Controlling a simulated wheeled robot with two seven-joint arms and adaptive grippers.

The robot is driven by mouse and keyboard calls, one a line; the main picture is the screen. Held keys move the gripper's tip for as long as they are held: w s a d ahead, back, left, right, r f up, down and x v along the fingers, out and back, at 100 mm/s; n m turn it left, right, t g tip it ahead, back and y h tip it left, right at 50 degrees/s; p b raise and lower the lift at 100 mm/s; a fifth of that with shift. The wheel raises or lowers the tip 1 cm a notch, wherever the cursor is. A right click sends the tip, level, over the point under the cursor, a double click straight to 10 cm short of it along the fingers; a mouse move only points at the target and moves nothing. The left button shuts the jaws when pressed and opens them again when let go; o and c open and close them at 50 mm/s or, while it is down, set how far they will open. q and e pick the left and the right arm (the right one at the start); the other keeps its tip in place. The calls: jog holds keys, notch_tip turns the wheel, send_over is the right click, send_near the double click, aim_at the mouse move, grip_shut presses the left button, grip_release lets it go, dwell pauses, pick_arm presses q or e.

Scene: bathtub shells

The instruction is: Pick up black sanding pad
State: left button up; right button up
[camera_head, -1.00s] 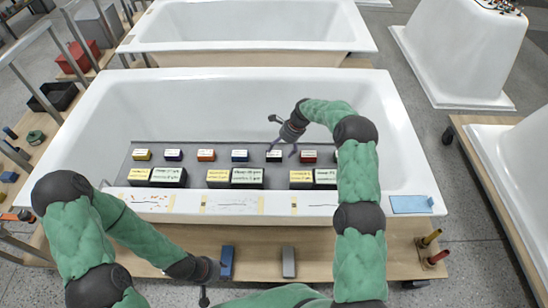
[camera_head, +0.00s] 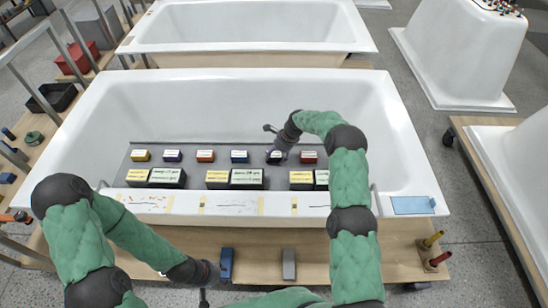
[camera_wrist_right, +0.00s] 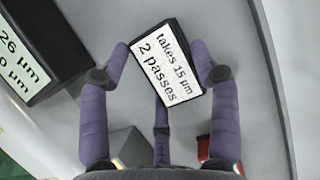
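The black sanding pad (camera_wrist_right: 158,68) is a small dark block with a white label reading "takes 15 µm 2 passes". It lies slightly turned between the fingers of my right gripper (camera_wrist_right: 161,50) in the right wrist view. Those purple fingers are open, on both sides of the pad; I cannot tell whether they touch it. In the head view my right gripper (camera_head: 274,152) is over the pad (camera_head: 273,160) and partly hides it. My left gripper (camera_head: 206,292) is low in front of the tub, at the picture's bottom edge; its fingers are unclear.
The pad sits on a grey board (camera_head: 222,172) across the white bathtub (camera_head: 245,100). Other small pads stand in its row, including a blue one (camera_head: 239,157) and a red one (camera_head: 309,158). Larger labelled blocks (camera_head: 247,180) stand in front. The tub's far interior is clear.

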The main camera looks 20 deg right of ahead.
aim_at(272, 156)
jog(key=shift+c, duration=1.4)
jog(key=shift+r, duration=0.4)
notch_tip(272, 156, up, 2)
jog(key=shift+r+p, duration=0.1)
jog(key=shift+p, duration=0.4)
jog(key=s+a+r+p, duration=0.1)
jog(key=s+a+r, duration=0.1)
jog(key=s+r, duration=0.2)
jog(key=shift+r+p, duration=0.3)
jog(key=shift+r, duration=0.55)
jog(key=s+a+r, duration=0.1)
jog(key=s, duration=0.1)
jog(key=s+a+r+p, duration=0.1)
jog(key=s, duration=0.1)
jog(key=s+a+r, duration=0.1)
jog(key=s+a, duration=0.1)
jog(key=shift+s+r, duration=0.25)
jog(key=shift+r, duration=0.05)
jog(key=shift+s+a+r+p, duration=0.2)
jog(key=shift+s+a, duration=0.05)
jog(key=shift+s, duration=0.15)
jog(key=shift+s+a+r+p, duration=0.15)
jog(key=shift+s+a+p, duration=0.1)
jog(key=shift+s, duration=0.15)
